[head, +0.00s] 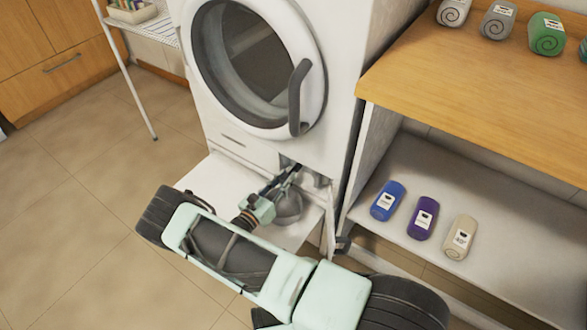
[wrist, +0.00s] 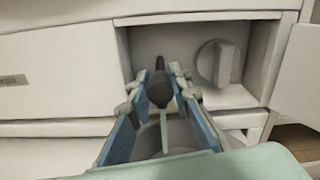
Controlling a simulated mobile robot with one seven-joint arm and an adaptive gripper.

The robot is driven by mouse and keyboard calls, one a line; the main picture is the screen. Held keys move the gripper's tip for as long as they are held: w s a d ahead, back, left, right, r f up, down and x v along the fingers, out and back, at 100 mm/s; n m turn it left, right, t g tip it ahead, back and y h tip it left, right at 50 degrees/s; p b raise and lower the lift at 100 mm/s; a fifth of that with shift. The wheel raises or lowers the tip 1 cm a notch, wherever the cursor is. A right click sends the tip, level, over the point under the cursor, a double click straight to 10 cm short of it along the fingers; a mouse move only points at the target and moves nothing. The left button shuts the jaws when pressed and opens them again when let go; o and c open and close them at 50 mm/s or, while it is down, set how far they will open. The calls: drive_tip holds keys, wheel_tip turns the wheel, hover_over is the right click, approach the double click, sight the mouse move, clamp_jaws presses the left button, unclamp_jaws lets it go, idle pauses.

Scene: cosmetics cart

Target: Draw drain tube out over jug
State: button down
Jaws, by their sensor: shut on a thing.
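The dark drain tube (wrist: 159,70) comes out of a square recess low on the front of the white washing machine (head: 215,125). My gripper (wrist: 160,92) is in front of the recess, with its fingers on either side of the tube's dark end, shut on it. In the head view my gripper (head: 287,174) reaches into the opening from the front, and the tube is hardly visible there. A grey rounded vessel, apparently the jug (head: 288,207), stands directly below the fingers. In the wrist view the jug (wrist: 181,136) is partly hidden behind the fingers.
A pale round knob (wrist: 217,63) sits in the recess, right of the tube. A white flat panel (head: 210,172) extends under the opening. A wooden-topped shelf unit (head: 480,95) with several bottles stands close on the right. Tiled floor (head: 75,220) is free on the left.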

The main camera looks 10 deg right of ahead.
sight(282, 182)
drive_tip(key=v, duration=0.6)
drive_tip(key=shift+a, duration=0.1)
drive_tip(key=c, duration=1.7)
unclamp_jaws()
drive_tip(key=shift+c, duration=0.2)
drive_tip(key=v, duration=1.2)
drive_tip(key=shift+r, duration=0.15)
